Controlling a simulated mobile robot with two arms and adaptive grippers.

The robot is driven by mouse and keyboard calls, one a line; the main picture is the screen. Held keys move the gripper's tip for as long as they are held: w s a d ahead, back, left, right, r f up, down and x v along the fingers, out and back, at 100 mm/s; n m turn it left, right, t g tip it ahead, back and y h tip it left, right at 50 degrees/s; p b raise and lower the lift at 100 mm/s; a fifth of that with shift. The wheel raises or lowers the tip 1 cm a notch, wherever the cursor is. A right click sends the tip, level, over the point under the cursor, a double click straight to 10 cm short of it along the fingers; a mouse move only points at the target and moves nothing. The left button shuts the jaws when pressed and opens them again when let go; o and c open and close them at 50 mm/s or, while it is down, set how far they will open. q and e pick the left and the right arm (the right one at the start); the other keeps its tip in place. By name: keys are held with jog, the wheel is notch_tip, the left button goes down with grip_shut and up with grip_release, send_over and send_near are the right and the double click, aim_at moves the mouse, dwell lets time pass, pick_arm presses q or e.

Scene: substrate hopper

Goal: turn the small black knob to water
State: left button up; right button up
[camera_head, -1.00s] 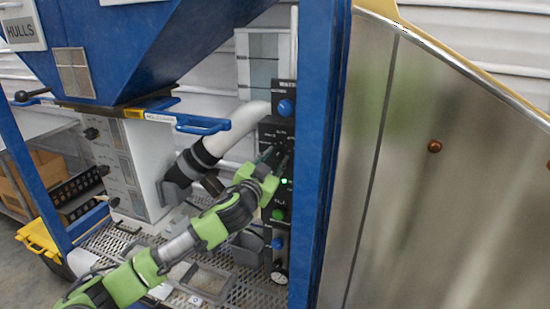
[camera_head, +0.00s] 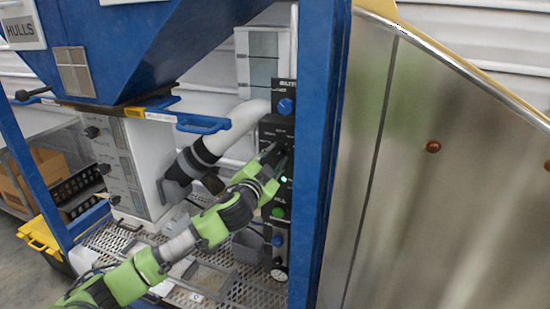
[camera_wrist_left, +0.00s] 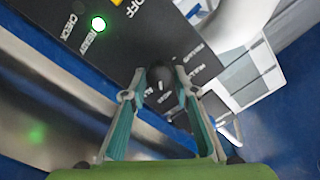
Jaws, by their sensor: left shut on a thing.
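The small black knob (camera_wrist_left: 158,76) sits on a black control panel (camera_wrist_left: 95,15), between the fingers of my left gripper (camera_wrist_left: 160,82) in the left wrist view. The fingers, with teal inner sides, are shut on it from both sides. White labels surround the knob, but they are tilted and partly covered, and I cannot read which one it points to. In the head view, my left gripper (camera_head: 272,156) reaches the panel from the lower left and hides the knob. My right gripper is not in view.
A lit green lamp (camera_head: 284,179) and a green knob (camera_head: 278,212) are below the gripper. A blue knob (camera_head: 286,106) is above it. A blue post (camera_head: 318,170) stands close to the panel's right. A white hose (camera_head: 232,130) runs behind my arm.

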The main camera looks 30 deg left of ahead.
pick_arm(q)
jog(key=o, duration=1.1)
jog(key=shift+s+d, duration=0.15)
jog(key=shift+s, duration=0.4)
jog(key=v, duration=1.1)
